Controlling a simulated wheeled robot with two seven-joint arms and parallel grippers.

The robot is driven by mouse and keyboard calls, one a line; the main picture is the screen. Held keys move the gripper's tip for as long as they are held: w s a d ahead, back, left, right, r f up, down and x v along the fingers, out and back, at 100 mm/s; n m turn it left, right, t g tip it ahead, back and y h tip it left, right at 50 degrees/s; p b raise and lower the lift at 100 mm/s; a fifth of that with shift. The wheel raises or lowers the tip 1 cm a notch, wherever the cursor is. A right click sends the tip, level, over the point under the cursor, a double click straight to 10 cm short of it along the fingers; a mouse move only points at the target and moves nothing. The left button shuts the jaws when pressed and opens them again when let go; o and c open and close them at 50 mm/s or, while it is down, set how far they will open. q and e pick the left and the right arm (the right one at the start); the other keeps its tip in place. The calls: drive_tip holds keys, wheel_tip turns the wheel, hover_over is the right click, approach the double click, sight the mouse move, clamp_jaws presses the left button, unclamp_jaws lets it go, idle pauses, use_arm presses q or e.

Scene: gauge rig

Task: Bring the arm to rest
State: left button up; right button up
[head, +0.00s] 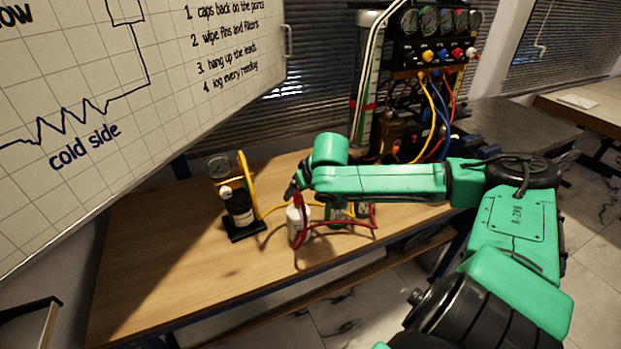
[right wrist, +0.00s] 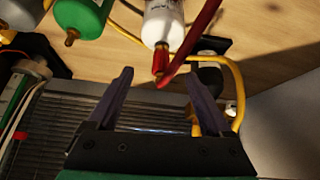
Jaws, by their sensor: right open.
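My right arm (head: 385,183) reaches in from the right over the wooden table (head: 150,250). Its gripper (head: 292,191) is at the left end of the arm, small and dark, just above a white canister (head: 297,224) with a red hose (head: 335,224). No left gripper shows.
A green canister (right wrist: 82,17) is close by. A gauge rack (head: 430,55) with coloured hoses rises behind. A whiteboard (head: 120,90) fills the upper left. The table's left part is clear.

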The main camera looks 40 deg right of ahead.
drive_tip(key=p+v, duration=0.1)
drive_tip(key=v, duration=1)
drive_tip(key=s+a+f+n+y, duration=0.2)
drive_tip(key=a+f+n+y, duration=0.35)
drive_tip(key=a+f, duration=1.1)
drive_tip(key=s+d+f+m+g+h, duration=0.1)
drive_tip(key=s+f+h, duration=0.1)
drive_tip(key=s, duration=0.3)
drive_tip(key=s+d+f+g+h, duration=0.1)
drive_tip(key=s+f+g+h, duration=0.15)
drive_tip(key=s, duration=0.25)
drive_tip(key=s+f+g, duration=0.1)
drive_tip(key=s+f, duration=0.2)
drive_tip(key=f, duration=1.2)
drive_tip(key=s+f, duration=0.4)
drive_tip(key=f, duration=1)
drive_tip(key=s+d+f, duration=0.3)
drive_tip(key=s+f, duration=0.6)
drive_tip(key=s, duration=0.4)
drive_tip(key=shift+g, duration=0.45)
drive_tip(key=shift+f, duration=0.15)
